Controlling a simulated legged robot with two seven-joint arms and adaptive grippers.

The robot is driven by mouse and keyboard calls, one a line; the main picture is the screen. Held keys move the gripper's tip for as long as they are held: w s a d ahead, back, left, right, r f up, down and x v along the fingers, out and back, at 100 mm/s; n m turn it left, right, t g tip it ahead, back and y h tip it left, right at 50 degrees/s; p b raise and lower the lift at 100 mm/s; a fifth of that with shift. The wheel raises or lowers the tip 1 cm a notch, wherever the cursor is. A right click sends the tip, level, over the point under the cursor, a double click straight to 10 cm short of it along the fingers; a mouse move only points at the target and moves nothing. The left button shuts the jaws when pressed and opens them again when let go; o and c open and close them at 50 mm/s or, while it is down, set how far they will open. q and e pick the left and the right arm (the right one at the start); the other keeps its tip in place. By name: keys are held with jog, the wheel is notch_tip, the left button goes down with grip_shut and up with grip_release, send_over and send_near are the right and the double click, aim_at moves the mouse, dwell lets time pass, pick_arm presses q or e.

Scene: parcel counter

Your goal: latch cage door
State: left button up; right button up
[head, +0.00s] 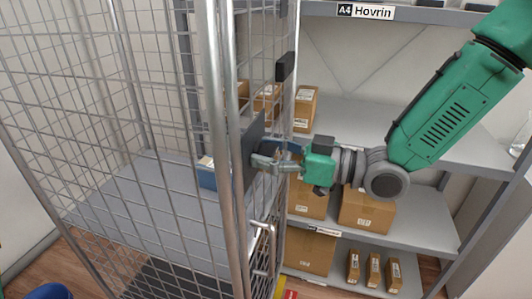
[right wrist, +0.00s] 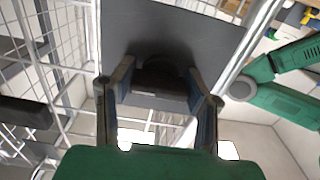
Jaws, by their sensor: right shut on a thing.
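The wire-mesh cage (head: 110,110) fills the left half of the head view. Its door (head: 262,75) is a narrow mesh panel seen at a steep angle, right of a thick steel post (head: 212,110). A dark grey plate (head: 250,150) is on the door, and it also fills the upper middle of the right wrist view (right wrist: 215,40). My right gripper (head: 262,158) is shut on a dark handle (right wrist: 160,80) at this plate, with a finger on each side. A bent steel bar (head: 262,240) shows lower down near the post. Whether the latch is engaged cannot be told. My left gripper is out of view.
Shelves (head: 400,130) with several cardboard boxes (head: 367,208) stand behind, right of the cage. A blue box (head: 206,173) lies on the grey shelf (head: 150,195) inside the cage. A blue object (head: 48,292) shows at the bottom left.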

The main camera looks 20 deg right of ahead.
jog(key=o, duration=1.2)
jog(key=shift+d, duration=0.1)
jog(key=shift+c, duration=0.2)
jog(key=shift+w, duration=0.1)
jog(key=shift+d, duration=0.15)
jog(key=v, duration=1.2)
jog(key=shift+f, duration=0.15)
jog(key=shift+f, duration=0.1)
